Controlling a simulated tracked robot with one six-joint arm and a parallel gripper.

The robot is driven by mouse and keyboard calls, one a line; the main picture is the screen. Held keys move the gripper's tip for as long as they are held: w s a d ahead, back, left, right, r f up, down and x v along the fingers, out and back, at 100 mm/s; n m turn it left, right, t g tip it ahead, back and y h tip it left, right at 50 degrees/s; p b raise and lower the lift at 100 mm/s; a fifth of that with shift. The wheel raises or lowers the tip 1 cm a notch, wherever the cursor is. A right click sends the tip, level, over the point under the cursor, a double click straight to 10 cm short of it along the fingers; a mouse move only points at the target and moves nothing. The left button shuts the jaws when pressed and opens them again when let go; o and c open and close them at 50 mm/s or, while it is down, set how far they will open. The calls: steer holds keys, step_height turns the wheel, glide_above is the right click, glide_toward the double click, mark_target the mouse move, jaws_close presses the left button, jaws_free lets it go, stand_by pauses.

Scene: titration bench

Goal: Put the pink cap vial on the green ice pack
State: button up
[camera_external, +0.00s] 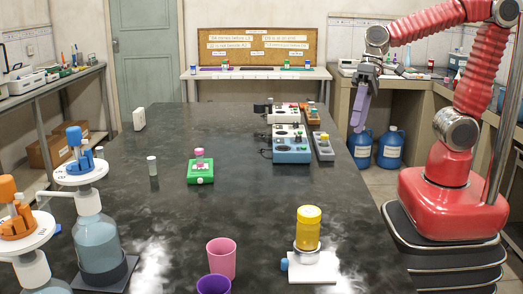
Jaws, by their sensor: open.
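A vial with a pink cap (199,153) stands upright on a small green block (201,177) on the dark table, left of centre. The block has a pale patch on its front; I cannot tell whether it is the green ice pack. A thin green strip (296,69) also lies on the back shelf, too small to identify. My gripper (358,128) hangs in the air at the right, beyond the table's right edge and far from the vial. It points down, is open, and nothing shows in it.
A white-capped vial (152,166) stands left of the green block. A yellow-topped device (308,228), a pink cup (221,258) and a large bottle (98,243) stand in front. The table's middle is clear.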

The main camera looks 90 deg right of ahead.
steer(key=s+d+n+t+h, duration=0.2)
steer(key=s+d+n+h, duration=0.3)
steer(key=s+d, duration=0.3)
steer(key=shift+s+d+r+n+h, duration=0.2)
steer(key=shift+d+r+n+h, duration=0.15)
steer(key=shift+d, duration=0.8)
